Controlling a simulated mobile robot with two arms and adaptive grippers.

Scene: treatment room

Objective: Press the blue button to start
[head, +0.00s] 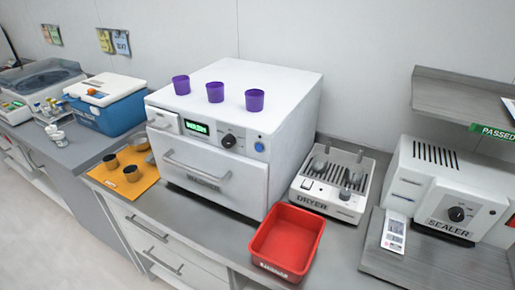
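The blue button (259,147) is a small round button on the front panel of the white washer (285,115), at the panel's right end. A black knob (228,141) and a lit green display (196,128) sit to its left. The washer door with its bar handle (196,172) looks closed. Nothing covers the button. Neither of my grippers shows in the head view.
Purple cups (215,92) stand on the washer. A red bin (287,242) sits at the counter's front edge, below right of the button. The dryer (329,182) and sealer (449,190) stand right.

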